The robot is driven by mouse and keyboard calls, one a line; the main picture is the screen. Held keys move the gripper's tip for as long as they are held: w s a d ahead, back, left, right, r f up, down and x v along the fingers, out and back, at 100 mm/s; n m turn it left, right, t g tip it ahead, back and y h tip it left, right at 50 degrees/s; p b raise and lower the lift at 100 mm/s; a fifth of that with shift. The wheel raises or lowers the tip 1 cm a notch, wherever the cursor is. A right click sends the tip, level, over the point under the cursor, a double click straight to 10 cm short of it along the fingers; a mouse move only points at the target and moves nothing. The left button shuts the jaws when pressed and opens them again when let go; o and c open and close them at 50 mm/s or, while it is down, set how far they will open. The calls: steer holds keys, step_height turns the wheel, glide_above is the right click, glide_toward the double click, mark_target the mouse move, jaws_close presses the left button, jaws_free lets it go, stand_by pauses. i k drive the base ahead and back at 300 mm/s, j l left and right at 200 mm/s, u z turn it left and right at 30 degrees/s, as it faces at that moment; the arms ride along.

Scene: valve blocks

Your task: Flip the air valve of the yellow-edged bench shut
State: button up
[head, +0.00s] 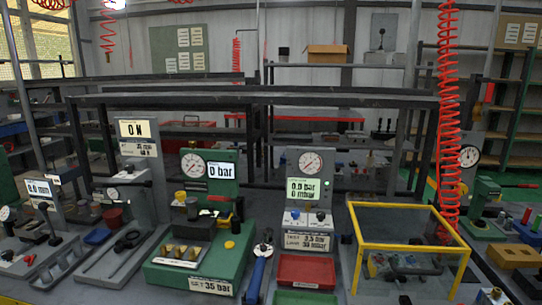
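A clear box with yellow edges (408,247) stands at the right front of the worktop, with grey fittings and a blue part (400,261) inside it. I cannot tell whether one of these fittings is the air valve, or its position. A thin yellow strip also shows on the worktop's edge at the lower left (12,300). I cannot tell for sure which bench the task's yellow edge names. My gripper is not in view.
A green block with a gauge (193,166) and a "0 bar" display (222,170) stands left of centre. A grey gauge panel (309,175) stands beside it, with a red tray (305,297) in front. A coiled red hose (448,110) hangs at right. The worktop is crowded.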

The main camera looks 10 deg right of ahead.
mark_target(490, 87)
steer(key=i+l+z, duration=0.2)
steer(key=l, duration=0.2)
steer(key=l+z, duration=0.2)
steer(key=l, duration=0.2)
steer(key=i+l+z, duration=0.2)
steer(key=l, duration=0.15)
steer(key=k+l, duration=0.05)
